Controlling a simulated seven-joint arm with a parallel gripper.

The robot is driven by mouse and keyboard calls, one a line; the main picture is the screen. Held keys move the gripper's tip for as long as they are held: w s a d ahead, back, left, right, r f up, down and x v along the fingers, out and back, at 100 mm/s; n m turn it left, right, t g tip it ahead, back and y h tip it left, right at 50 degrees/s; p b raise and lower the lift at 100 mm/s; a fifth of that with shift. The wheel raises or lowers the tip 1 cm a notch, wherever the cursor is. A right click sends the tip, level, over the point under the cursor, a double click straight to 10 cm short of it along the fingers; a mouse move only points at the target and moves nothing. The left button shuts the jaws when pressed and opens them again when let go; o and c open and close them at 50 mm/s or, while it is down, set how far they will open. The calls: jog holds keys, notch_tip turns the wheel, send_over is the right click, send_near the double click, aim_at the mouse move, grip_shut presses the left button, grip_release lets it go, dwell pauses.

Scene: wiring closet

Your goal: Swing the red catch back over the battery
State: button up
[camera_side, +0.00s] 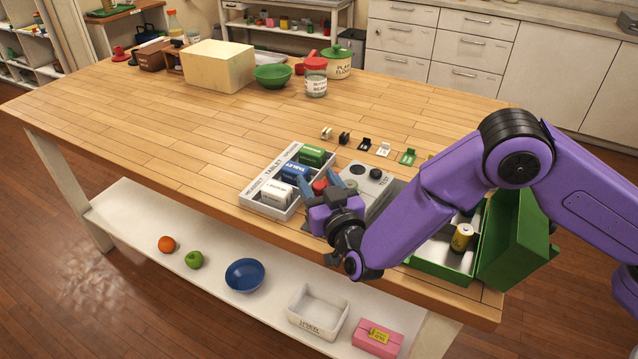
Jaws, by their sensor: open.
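A small red part (320,187), which may be the catch, shows between the blue fingers of my gripper (318,181). My gripper is open and low over the front of the table, and I cannot tell whether it touches the red part. A grey device (378,174) with a black knob stands just right of the fingers; my gripper and arm hide its near side. A yellow and black cylinder (462,238), which looks like a battery, stands in an open green box (441,267) at the right. No battery shows under the red part.
A grey tray (254,206) with green, blue and white blocks lies close left of my gripper. Several small clips (365,144) are in a row behind. The green lid (517,240) stands up at the right. The table's left and middle (160,120) are clear.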

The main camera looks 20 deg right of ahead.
grip_shut()
jog(key=shift+s+d+y, duration=0.1)
jog(key=shift+y, duration=0.2)
jog(key=shift+s+d+n+g+y, duration=0.25)
jog(key=shift+d+n+g+y, duration=0.5)
jog(key=shift+n+y, duration=0.8)
jog(key=shift+s+d+n+g+y, duration=0.3)
jog(key=shift+d+n+g+y, duration=0.6)
jog(key=shift+y, duration=1)
jog(key=shift+s+d+n+g+y, duration=0.25)
jog(key=shift+d+n+g+y, duration=0.3)
jog(key=shift+n+y, duration=1.05)
jog(key=shift+y, duration=0.25)
grip_release()
